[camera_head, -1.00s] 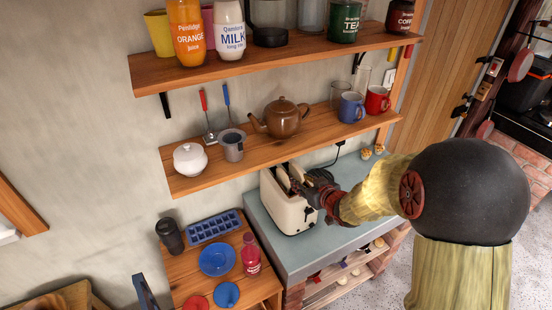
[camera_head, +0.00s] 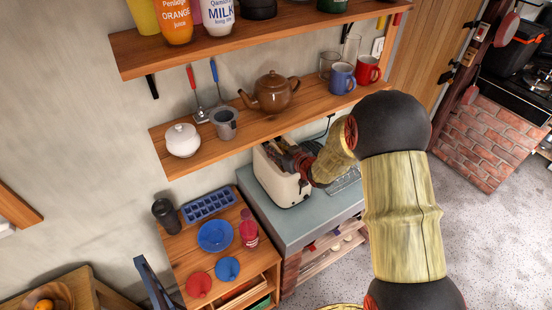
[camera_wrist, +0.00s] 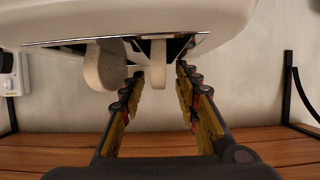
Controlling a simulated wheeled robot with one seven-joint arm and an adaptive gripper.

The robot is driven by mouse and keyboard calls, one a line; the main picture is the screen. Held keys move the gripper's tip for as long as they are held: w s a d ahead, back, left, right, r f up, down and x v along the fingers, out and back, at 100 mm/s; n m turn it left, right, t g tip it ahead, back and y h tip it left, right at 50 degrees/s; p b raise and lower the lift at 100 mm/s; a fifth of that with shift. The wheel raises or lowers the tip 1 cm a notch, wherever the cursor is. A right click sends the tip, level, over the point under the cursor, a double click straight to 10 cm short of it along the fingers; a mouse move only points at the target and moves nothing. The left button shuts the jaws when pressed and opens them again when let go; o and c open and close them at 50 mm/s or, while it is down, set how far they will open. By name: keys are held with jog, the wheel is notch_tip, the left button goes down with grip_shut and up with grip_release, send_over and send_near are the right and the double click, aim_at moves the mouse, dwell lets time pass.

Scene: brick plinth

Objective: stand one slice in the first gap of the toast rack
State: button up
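The cream toaster (camera_head: 283,187) stands on the grey-topped brick plinth, and its body fills the top of the wrist view (camera_wrist: 120,22). Two slices stick out of its slots in the wrist view: a thicker one (camera_wrist: 105,68) at left and a narrow-looking one (camera_wrist: 158,62) in the middle. My gripper (camera_wrist: 160,78) is open, with one finger on each side of the middle slice and a visible gap to each. The left slice is outside the fingers. A wire rack (camera_head: 346,181), seemingly the toast rack, stands right of the toaster, partly hidden by my arm; its gaps are unclear.
A wooden shelf (camera_head: 180,158) with a teapot (camera_head: 270,92), sugar bowl (camera_head: 183,140) and mugs (camera_head: 342,78) runs above the toaster. Plinth top (camera_head: 290,225) is clear in front of the toaster.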

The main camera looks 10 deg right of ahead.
jog(key=c, duration=0.4)
jog(key=c, duration=0.3)
grip_shut()
